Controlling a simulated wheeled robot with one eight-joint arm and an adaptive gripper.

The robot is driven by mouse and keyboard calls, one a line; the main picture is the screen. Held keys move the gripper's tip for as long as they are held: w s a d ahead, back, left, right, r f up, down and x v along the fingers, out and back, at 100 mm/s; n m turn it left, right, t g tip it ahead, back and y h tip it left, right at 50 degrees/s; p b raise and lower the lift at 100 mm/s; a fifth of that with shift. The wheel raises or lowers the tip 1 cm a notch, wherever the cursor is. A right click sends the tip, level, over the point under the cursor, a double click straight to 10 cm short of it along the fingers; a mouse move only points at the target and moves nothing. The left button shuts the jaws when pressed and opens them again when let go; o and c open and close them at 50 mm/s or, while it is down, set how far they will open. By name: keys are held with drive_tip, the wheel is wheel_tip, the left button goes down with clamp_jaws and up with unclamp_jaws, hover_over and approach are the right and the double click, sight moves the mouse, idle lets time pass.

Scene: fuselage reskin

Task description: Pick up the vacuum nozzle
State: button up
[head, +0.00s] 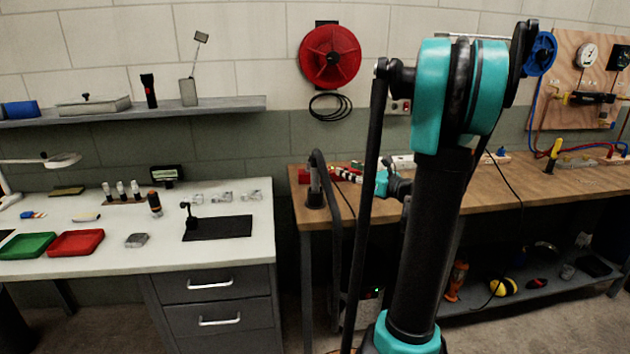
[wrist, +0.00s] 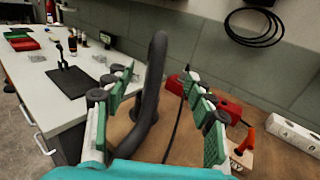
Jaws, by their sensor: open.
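The vacuum nozzle (head: 315,183) stands upright in a dark round holder at the left end of the wooden bench. A dark hose bends over at its top and hangs down the bench front. In the wrist view the dark curved hose (wrist: 154,85) rises between my fingers, and its bend partly hides the nozzle and holder. My gripper (wrist: 160,82) is open, with green pads on both sides of the hose and gaps on each side.
Red items (wrist: 230,107) and a white power strip (wrist: 293,133) lie on the bench to the right. The white worktable (head: 120,258) with red and green trays stands left, across a narrow gap. A thin black cable runs behind the hose.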

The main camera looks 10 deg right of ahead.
sight(319, 159)
drive_tip(key=shift+x, duration=7.7)
drive_tip(key=shift+s+a+f, duration=0.1)
drive_tip(key=shift+a+f, duration=0.05)
drive_tip(key=shift+c, duration=0.6)
clamp_jaws()
